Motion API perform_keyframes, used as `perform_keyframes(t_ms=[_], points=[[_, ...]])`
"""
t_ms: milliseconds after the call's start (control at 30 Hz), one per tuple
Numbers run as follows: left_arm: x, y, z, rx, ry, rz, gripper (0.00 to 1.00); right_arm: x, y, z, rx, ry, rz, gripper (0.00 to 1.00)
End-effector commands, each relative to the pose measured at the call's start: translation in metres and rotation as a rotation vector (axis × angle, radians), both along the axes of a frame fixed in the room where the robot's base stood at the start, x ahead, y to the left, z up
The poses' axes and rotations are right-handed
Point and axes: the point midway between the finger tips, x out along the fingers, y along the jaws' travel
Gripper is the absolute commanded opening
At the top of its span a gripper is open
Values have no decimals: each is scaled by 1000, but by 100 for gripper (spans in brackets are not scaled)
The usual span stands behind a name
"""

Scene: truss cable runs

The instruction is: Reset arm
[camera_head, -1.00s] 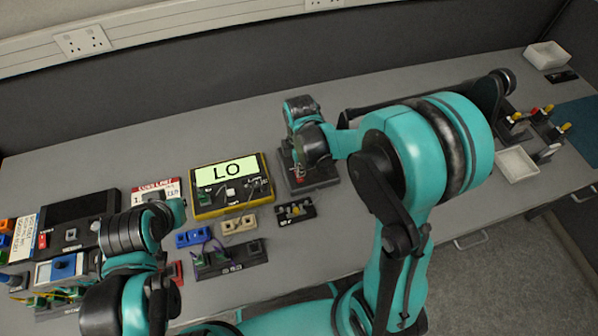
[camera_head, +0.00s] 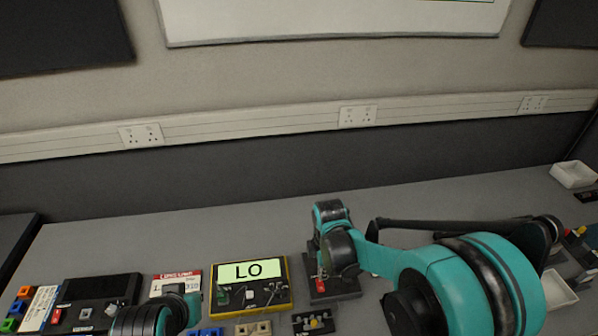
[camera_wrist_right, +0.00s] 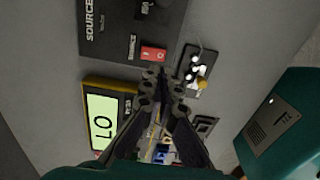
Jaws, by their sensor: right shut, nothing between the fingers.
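My right gripper shows in the right wrist view (camera_wrist_right: 165,78), with its dark fingers together and nothing between them. It is over the bench, near a red switch (camera_wrist_right: 153,53) on a black box marked SOURCE (camera_wrist_right: 115,30). In the head view my right wrist covers part of this black box (camera_head: 345,287), and the fingers are hard to make out. A yellow meter (camera_head: 250,306) reading LO stands left of it; the meter also shows in the right wrist view (camera_wrist_right: 103,125). My left wrist shows at the bottom left of the head view, but its fingers do not.
A small black block with a yellow knob (camera_head: 314,322) lies in front of the source box. A red-and-white card (camera_head: 176,282) and a black unit (camera_head: 95,296) are at left. A white tray (camera_head: 574,174) is at far right. The bench's back strip is clear.

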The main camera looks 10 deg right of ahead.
Motion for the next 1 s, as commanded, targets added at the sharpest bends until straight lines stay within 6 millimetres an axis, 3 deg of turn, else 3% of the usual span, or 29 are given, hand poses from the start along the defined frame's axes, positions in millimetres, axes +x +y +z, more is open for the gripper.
perform_keyframes(t_ms=[133,267,600,800,1000], points=[[0,0,-1,0,0,0,0,-1,-1,3,1,-10,-26,0],[0,0,-6,0,0,0,0,-9,-6,20,11,-64,-167,0],[0,0,-25,0,0,0,0,-56,-30,77,170,-316,-883,0],[0,0,-34,0,0,0,0,-85,-41,89,338,-426,-1274,0],[0,0,-39,0,0,0,0,-100,-46,92,466,-473,-1499,0]])
